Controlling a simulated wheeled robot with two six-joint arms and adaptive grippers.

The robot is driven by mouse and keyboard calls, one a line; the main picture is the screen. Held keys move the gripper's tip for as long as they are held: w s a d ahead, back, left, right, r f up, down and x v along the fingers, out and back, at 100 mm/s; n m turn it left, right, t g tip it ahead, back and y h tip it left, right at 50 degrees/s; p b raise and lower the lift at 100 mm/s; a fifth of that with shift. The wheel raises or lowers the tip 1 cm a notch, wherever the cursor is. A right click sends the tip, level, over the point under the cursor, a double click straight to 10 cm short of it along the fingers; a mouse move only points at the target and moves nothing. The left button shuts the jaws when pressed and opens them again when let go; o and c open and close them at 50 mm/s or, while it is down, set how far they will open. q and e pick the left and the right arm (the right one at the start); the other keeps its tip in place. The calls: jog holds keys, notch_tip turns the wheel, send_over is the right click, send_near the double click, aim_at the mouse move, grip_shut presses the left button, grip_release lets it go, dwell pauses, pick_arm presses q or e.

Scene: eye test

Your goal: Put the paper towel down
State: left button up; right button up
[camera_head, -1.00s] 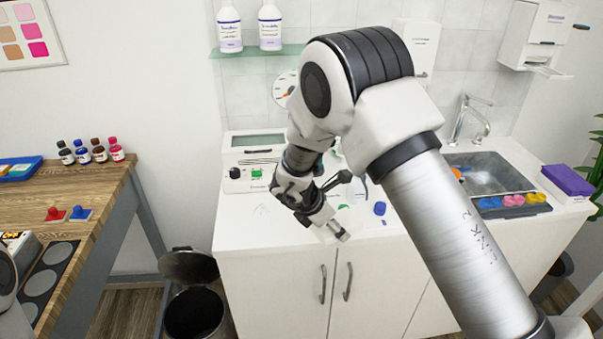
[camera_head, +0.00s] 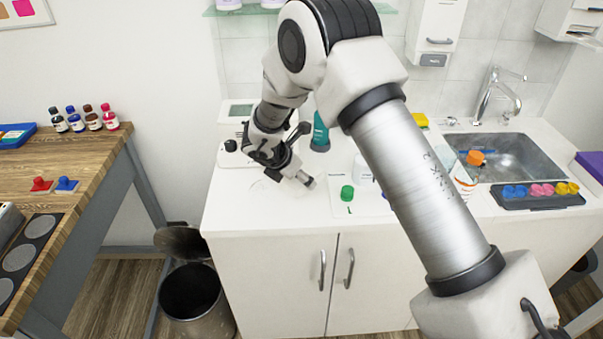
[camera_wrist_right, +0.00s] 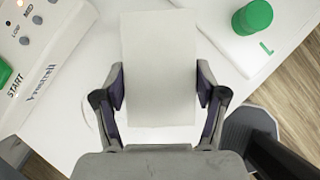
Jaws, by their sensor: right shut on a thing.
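The paper towel (camera_wrist_right: 158,62) is a plain white sheet in the right wrist view, upright in the picture between my right gripper's fingers. My right gripper (camera_wrist_right: 160,92) is shut on its lower part, one dark finger at each side. In the head view my right gripper (camera_head: 300,174) is over the left part of the white counter (camera_head: 262,222). There I cannot tell the towel from the white counter, nor whether it touches the surface. My left gripper is not in view.
An open bin (camera_head: 190,292) stands below the counter. A sink (camera_head: 515,157) is at right.

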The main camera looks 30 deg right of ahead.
jog(key=shift+w+d, duration=0.4)
jog(key=shift+w, duration=0.2)
jog(key=shift+w+d, duration=0.4)
jog(key=shift+w, duration=0.2)
notch_tip(320, 180, down, 4)
jog(key=shift+r+p, duration=0.25)
jog(key=shift+p, duration=0.5)
jog(key=shift+f+b, duration=0.35)
jog(key=o, duration=1.2)
jog(key=shift+o, duration=1.2)
